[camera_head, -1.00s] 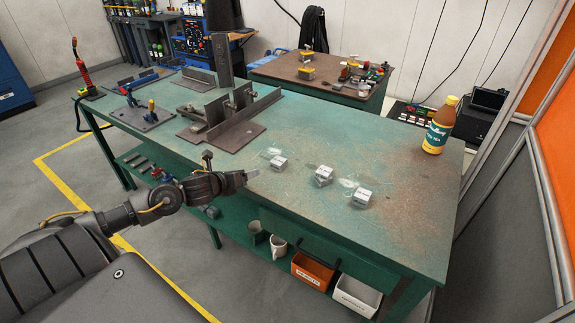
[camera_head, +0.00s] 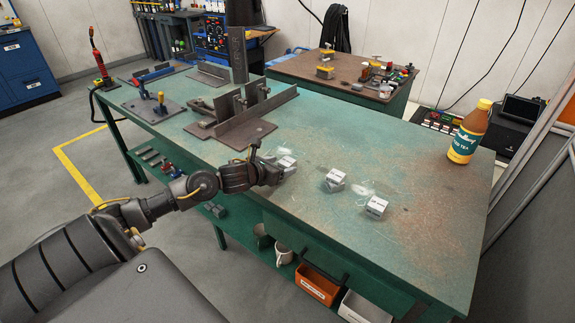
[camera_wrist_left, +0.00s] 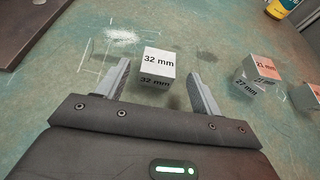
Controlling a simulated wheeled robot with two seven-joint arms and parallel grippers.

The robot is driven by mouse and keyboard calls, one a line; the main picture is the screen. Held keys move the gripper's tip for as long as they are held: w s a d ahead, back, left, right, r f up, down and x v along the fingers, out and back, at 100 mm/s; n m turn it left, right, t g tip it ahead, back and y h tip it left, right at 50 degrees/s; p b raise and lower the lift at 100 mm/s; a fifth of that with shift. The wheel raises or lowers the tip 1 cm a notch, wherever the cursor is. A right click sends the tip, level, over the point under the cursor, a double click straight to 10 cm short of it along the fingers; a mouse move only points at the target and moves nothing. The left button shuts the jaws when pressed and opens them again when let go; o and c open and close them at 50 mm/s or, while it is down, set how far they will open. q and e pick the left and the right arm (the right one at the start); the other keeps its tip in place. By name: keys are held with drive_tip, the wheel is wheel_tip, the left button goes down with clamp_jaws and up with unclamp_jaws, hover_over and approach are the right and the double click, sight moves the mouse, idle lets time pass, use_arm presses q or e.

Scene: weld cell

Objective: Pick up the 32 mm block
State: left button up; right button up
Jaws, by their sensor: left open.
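The 32 mm block (camera_wrist_left: 158,62) is a grey metal cube on the table. In the left wrist view its label reads "32 mm" on the top and on the near side. It lies ahead, between the lines of my left gripper's two open fingers (camera_wrist_left: 160,88), which are apart from it on both sides. In the head view the block (camera_head: 287,165) is just right of my left gripper (camera_head: 279,171), partly hidden by it. My right gripper is not in view.
Another block (camera_head: 334,181) and a third block (camera_head: 376,207) stand to the right on the green workbench (camera_head: 420,240). In the wrist view a block marked 21 mm (camera_wrist_left: 262,70) shows. A tea bottle (camera_head: 469,132) stands at the right; a steel fixture (camera_head: 232,125) stands behind left.

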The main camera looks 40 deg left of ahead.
sight(285, 163)
use_arm(q)
drive_tip(key=shift+p+x, duration=0.45)
drive_tip(key=shift+x, duration=2.2)
drive_tip(key=shift+a+r, duration=0.1)
drive_tip(key=shift+r, duration=0.1)
drive_tip(key=c, duration=1.2)
